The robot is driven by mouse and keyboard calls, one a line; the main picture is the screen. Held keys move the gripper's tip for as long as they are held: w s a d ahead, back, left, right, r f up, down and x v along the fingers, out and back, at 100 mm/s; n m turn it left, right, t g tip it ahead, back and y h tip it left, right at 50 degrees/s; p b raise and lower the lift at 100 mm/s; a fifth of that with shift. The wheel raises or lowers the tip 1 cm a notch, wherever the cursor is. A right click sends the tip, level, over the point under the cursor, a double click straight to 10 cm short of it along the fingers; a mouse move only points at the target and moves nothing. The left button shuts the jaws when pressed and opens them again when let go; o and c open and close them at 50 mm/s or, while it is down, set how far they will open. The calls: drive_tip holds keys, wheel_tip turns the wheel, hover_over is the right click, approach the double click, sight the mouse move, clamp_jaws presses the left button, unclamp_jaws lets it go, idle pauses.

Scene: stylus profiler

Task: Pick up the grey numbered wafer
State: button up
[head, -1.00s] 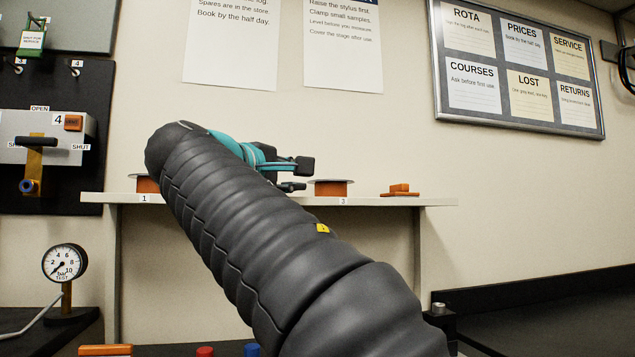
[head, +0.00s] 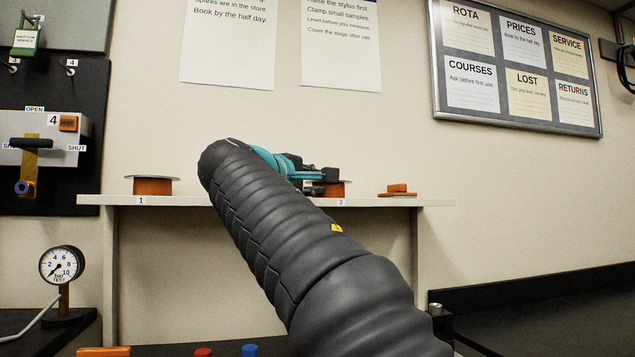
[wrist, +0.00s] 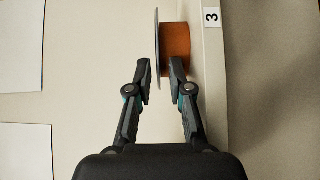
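A thin grey disc (wrist: 157,40), likely the wafer, lies flat on an orange stand (wrist: 175,42) at shelf label 3. The wrist view shows it edge-on, and no number can be read on it. My gripper (wrist: 160,68) is open, one finger on each side of the disc's near rim, with a visible gap to each. The finger on the label side overlaps the stand's edge in the picture. In the head view my gripper (head: 316,179) partly hides this stand (head: 336,190) and disc. A similar grey disc (head: 152,178) tops another orange stand (head: 152,187) at label 1.
The pale shelf (head: 430,202) runs along the wall. An orange stepped piece (head: 397,192) sits on it right of label 3. A gauge (head: 62,264) and a valve panel (head: 40,140) stand at left. The wall above the shelf is flat, with posters.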

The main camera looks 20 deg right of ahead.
drive_tip(key=shift+c, duration=0.3)
clamp_jaws()
drive_tip(key=shift+r, duration=1.25)
drive_tip(key=shift+a, duration=0.1)
drive_tip(key=s+a+r, duration=0.5)
drive_tip(key=s+a, duration=0.4)
drive_tip(key=s, duration=0.1)
drive_tip(key=shift+a, duration=0.4)
